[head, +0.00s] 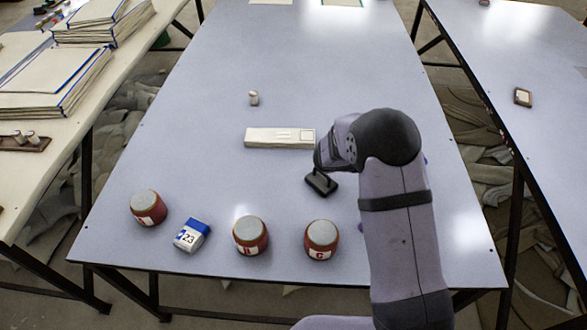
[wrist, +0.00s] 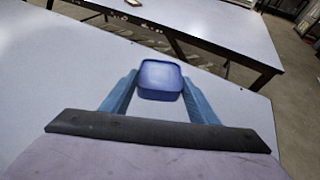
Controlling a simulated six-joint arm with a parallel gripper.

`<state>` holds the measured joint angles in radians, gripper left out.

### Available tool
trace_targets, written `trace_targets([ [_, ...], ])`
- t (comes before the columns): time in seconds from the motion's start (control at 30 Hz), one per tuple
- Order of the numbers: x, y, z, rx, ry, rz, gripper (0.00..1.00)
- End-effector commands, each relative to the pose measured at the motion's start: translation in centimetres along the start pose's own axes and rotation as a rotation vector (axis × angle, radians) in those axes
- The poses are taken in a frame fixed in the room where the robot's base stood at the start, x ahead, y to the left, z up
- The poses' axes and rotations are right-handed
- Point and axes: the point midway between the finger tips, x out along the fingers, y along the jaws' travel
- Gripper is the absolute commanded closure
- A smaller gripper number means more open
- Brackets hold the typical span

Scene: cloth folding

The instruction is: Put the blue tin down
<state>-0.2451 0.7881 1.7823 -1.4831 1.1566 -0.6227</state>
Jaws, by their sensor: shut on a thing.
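The blue tin (wrist: 160,82) shows in the wrist view as a rounded, square-topped blue shape between two blue fingers. My gripper (wrist: 160,92) is shut on it, one finger on each side. Table surface shows behind and around the tin, but I cannot tell whether its base touches the table. In the head view my arm hides the tin and most of the gripper; only small blue bits show at the arm's edges.
Red grey-lidded tins (head: 146,207) (head: 250,235) (head: 321,239) and a blue-white box (head: 191,236) line the table's (head: 300,60) front. The far middle is clear.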

Motion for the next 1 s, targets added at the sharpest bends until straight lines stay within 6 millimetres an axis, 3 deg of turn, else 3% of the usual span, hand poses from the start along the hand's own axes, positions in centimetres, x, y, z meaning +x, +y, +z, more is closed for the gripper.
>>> trace_targets([
  [0.17, -2.7, 3.0, -1.4, -0.022, -0.006, 0.068, 0.78],
  [0.27, -5.3, 5.4, -2.7, -0.045, -0.009, 0.126, 0.78],
  [0.6, -18.6, 13.0, -8.2, -0.144, -0.013, 0.375, 0.78],
  [0.8, -27.2, 15.1, -11.6, -0.203, -0.010, 0.518, 0.78],
  [1.0, -34.0, 15.6, -14.0, -0.250, -0.006, 0.627, 0.78],
])
